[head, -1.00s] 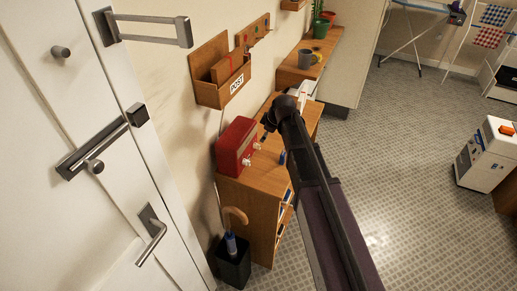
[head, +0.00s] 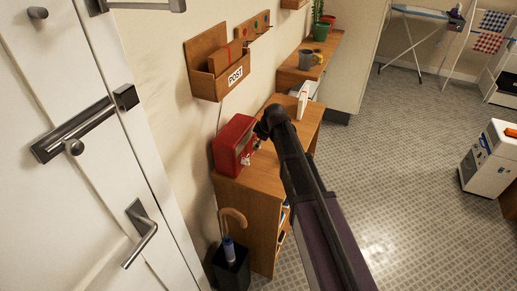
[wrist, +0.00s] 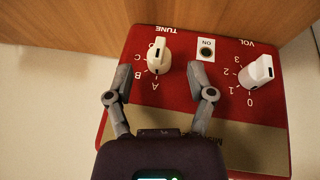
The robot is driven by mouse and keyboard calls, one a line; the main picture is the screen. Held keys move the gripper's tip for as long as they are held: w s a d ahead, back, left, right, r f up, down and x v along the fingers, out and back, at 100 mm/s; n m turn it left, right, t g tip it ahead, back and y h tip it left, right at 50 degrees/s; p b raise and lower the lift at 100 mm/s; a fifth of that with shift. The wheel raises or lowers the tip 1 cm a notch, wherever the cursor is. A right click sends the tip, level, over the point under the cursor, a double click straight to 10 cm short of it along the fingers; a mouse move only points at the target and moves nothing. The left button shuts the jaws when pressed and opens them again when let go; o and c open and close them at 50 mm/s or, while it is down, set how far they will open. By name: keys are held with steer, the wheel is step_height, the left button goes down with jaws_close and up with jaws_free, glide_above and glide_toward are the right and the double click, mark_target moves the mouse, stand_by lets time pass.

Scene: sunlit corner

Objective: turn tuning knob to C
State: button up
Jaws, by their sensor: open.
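The red radio (head: 234,143) stands on the wooden cabinet against the wall. In the wrist view its red front panel (wrist: 232,103) appears upside down. The cream tuning knob (wrist: 159,55), under the word TUNE, has letters A, B and C around it. Its ridge with a black mark runs roughly up and down in the picture; I cannot tell surely which letter it points to. My gripper (wrist: 163,80) is open and empty, its fingertips either side of and just below the knob in the picture. In the head view my arm's end is close to the radio front, its fingers hidden.
The volume knob (wrist: 258,72) and the ON button (wrist: 206,52) sit right of the tuning knob in the wrist view. A wooden post box (head: 220,82) hangs above the radio. An umbrella stand (head: 231,268) is by the cabinet (head: 245,188).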

steer(key=shift+b+x, duration=0.65)
steer(key=shift+x, duration=0.4)
